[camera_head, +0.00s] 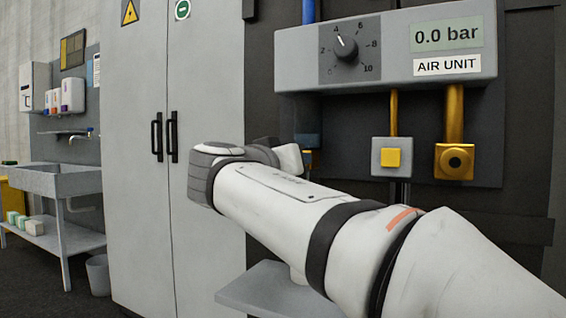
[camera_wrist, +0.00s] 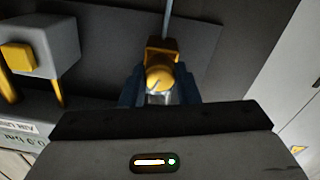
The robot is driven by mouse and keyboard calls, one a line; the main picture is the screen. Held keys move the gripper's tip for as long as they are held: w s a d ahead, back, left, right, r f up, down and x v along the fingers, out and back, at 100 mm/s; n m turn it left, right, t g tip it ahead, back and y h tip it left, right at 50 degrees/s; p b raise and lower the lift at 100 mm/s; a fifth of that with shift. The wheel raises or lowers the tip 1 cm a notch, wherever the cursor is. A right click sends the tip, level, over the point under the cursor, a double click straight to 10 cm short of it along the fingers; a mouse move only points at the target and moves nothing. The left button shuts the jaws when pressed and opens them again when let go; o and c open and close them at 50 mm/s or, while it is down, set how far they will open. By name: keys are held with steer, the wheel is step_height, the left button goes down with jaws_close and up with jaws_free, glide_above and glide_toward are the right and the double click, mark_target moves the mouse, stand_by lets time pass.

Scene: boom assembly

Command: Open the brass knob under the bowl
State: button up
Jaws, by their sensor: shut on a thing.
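The brass knob (camera_wrist: 160,77) shows in the middle of the wrist view, between the two dark jaws of my gripper (camera_wrist: 160,82). My gripper is shut on it. A small clear, shiny part that may be the bowl (camera_wrist: 158,98) shows just beside the knob, mostly hidden by the gripper body. My wrist hides most of that spot, and the jaws cannot be made out there.
The grey air unit (camera_head: 400,85) hangs above, with a dial (camera_head: 346,47) and a display reading 0.0 bar (camera_head: 446,36). A yellow button box (camera_head: 392,158) and a brass fitting (camera_head: 454,161) hang to the right. A grey cabinet (camera_head: 140,90) stands left.

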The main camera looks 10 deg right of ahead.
steer(key=shift+m, duration=1.6)
steer(key=o, duration=1)
steer(key=shift+c, duration=0.2)
steer(key=p+v, duration=0.1)
steer(key=v, duration=0.6)
steer(key=shift+s+a+p, duration=0.25)
steer(key=shift+s+p, duration=0.1)
